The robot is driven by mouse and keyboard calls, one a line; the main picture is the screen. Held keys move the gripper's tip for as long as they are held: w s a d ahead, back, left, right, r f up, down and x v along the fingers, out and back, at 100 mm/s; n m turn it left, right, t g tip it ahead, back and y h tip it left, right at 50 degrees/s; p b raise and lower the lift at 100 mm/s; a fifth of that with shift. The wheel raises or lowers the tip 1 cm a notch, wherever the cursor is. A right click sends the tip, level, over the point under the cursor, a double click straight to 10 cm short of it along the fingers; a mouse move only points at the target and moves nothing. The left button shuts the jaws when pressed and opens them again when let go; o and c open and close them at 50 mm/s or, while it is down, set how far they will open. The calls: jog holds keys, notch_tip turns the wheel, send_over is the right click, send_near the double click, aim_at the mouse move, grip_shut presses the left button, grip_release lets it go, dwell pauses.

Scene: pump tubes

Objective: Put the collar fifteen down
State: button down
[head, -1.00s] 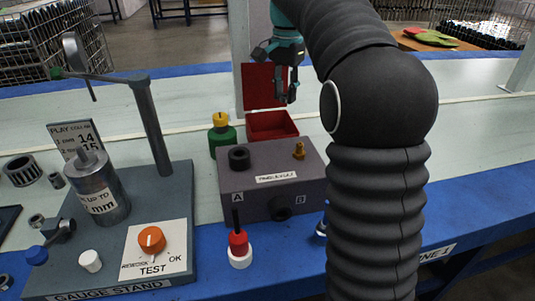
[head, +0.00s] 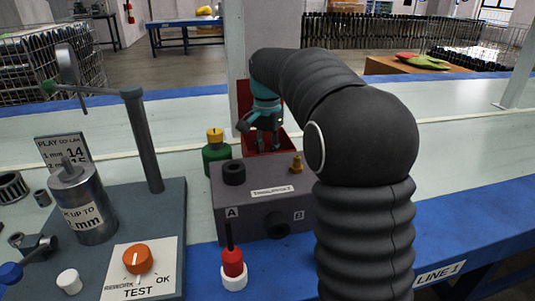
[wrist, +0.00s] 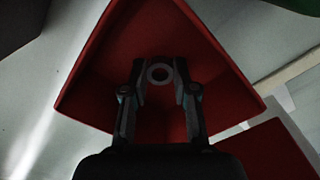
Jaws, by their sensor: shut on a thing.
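My gripper (head: 262,143) reaches down at the red bin (head: 291,143) behind the grey block (head: 250,208). In the wrist view my gripper (wrist: 160,92) has its two fingers close on either side of a small grey collar (wrist: 160,72), a ring with a dark hole. The collar is seen against the inside of the red bin (wrist: 218,75). I cannot tell whether the collar touches the bin floor. No number on the collar can be read, and the head view does not show it.
The gauge stand (head: 170,215) with its orange knob (head: 137,258) stands at left. A green bottle (head: 216,153) with a yellow cap is beside the bin. A red and white piece (head: 233,270) stands in front of the grey block. Free bench lies behind the bin.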

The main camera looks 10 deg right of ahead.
jog(key=shift+f, duration=0.2)
jog(key=c, duration=0.9)
grip_release()
notch_tip(320, 180, up, 12)
jog(key=p, duration=0.3)
jog(key=shift+r, duration=0.15)
